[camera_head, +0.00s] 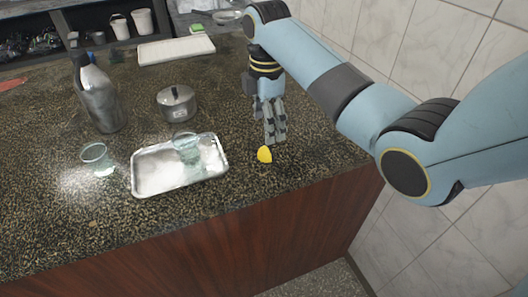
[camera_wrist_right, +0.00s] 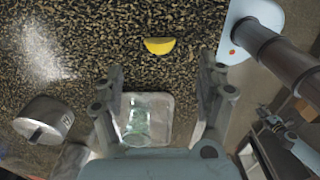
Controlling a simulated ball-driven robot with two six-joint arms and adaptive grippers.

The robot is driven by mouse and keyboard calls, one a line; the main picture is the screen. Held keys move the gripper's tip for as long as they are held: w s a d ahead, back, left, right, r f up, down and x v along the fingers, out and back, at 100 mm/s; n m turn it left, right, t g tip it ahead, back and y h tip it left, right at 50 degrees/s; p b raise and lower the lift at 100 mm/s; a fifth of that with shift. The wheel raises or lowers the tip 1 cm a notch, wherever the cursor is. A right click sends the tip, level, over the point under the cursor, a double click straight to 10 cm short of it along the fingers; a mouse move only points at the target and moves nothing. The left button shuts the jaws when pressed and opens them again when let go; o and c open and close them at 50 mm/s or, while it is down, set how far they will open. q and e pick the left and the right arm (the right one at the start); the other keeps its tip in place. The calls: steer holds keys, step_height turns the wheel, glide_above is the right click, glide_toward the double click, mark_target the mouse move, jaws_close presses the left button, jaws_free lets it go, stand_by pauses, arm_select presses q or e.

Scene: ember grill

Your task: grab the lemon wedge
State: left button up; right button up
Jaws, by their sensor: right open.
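The lemon wedge (camera_head: 264,155) is small and yellow and lies on the dark speckled counter, just right of the metal tray. In the right wrist view the lemon wedge (camera_wrist_right: 159,46) lies beyond my fingertips, roughly centred between them. My right gripper (camera_head: 275,141) points down just behind the wedge in the head view. In the right wrist view my right gripper (camera_wrist_right: 162,75) has its fingers spread apart with nothing held. My left gripper is in neither view.
The metal tray (camera_head: 150,182) holds a clear glass (camera_head: 187,150). A white board (camera_head: 176,50) lies at the back. The counter's front edge is close to the wedge.

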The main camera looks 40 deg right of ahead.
mark_target(266, 148)
step_height(266, 148, down, 8)
steer(key=shift+f+p, duration=0.2)
steer(key=shift+p, duration=0.2)
steer(key=shift+c, duration=0.4)
steer(key=c, duration=0.9)
